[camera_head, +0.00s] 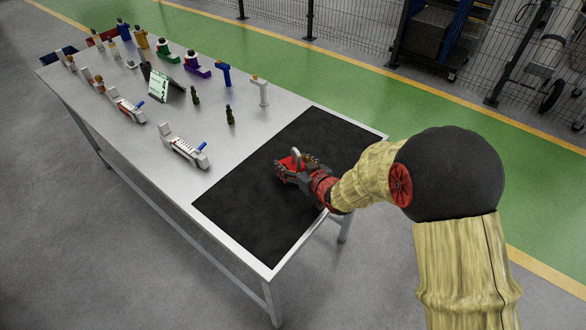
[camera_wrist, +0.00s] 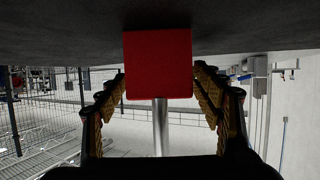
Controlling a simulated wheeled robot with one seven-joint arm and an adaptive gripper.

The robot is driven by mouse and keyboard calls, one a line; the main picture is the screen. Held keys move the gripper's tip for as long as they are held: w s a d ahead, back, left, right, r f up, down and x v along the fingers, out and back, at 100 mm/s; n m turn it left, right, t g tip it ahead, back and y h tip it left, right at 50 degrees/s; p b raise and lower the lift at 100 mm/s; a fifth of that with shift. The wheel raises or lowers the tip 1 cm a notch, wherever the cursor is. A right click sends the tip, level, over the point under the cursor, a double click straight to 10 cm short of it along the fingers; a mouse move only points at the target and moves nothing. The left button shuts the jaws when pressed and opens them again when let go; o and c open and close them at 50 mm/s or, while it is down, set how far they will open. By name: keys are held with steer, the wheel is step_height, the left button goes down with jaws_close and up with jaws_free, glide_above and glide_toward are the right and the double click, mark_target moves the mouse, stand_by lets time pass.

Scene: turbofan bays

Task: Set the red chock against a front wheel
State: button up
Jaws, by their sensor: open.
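The red chock (camera_head: 287,164) is on the black mat (camera_head: 250,200) at the near end of the table, partly hidden by my gripper (camera_head: 296,172). In the wrist view the red chock (camera_wrist: 158,62) is a plain red block touching the dark mat surface, with a grey metal post (camera_wrist: 160,127) standing out from it. My open gripper (camera_wrist: 159,82) has one finger on each side of the block. A small gap shows on the left; whether the right finger touches is hard to tell. No wheel shows on the table.
The grey table (camera_head: 225,165) holds two white tools (camera_head: 184,150), small dark bottles (camera_head: 230,115), a small tilted screen (camera_head: 160,86) and coloured parts farther back. The mat around my gripper is clear. A mesh fence (camera_head: 365,40) with wheeled equipment (camera_head: 551,95) stands beyond the green floor.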

steer(key=shift+c, duration=0.4)
steer(key=c, duration=1.5)
steer(key=shift+r, duration=0.1)
jaws_close()
